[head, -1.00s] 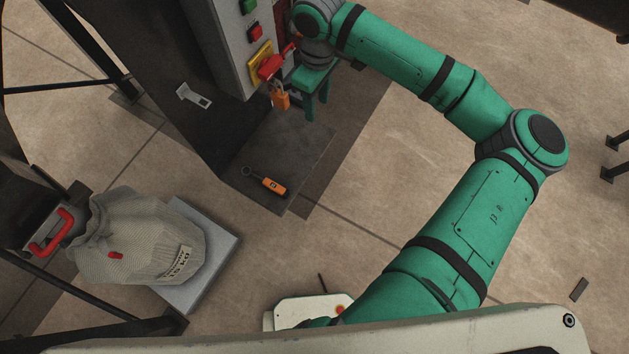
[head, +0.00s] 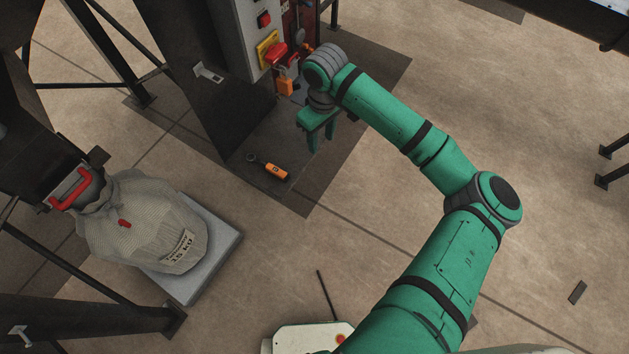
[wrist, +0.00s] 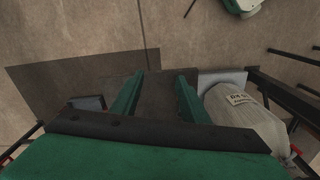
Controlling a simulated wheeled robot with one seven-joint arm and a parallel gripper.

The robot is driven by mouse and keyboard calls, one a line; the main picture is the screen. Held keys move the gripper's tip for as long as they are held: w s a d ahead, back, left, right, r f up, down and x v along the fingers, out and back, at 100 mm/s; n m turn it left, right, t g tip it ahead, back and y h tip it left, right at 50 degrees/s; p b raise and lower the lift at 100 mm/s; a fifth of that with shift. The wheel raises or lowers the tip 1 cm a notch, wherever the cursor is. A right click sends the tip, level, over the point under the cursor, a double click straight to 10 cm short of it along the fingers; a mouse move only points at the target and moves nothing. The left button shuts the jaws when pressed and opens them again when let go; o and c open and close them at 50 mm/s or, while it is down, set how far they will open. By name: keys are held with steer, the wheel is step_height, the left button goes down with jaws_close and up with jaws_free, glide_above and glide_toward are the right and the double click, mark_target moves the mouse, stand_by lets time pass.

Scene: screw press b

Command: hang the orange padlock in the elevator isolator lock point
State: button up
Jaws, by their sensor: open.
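The orange padlock (head: 286,86) hangs just below the red handle of the isolator (head: 277,54), which sits on a yellow plate on the grey control box. The padlock looks upright and supported there; the shackle's exact seating in the lock point is too small to tell. My gripper (head: 318,137) is below and to the right of the padlock in the head view, apart from it. In the wrist view the two green fingers of my gripper (wrist: 158,82) stand apart with nothing between them. The padlock does not show in the wrist view.
An orange-handled tool (head: 275,171) lies on the dark floor plate (head: 245,150) below the box. A sack (head: 150,228) rests on a pale slab (head: 215,262) at left, beside dark frame legs. Open floor (head: 370,190) lies right of the machine.

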step_height(320, 180, down, 18)
steer(key=s+a+m, duration=0.2)
steer(key=m, duration=0.3)
steer(key=shift+r+m, duration=0.2)
steer(key=shift+m, duration=0.2)
steer(key=shift+s+a, duration=0.1)
steer(key=shift+a, duration=0.1)
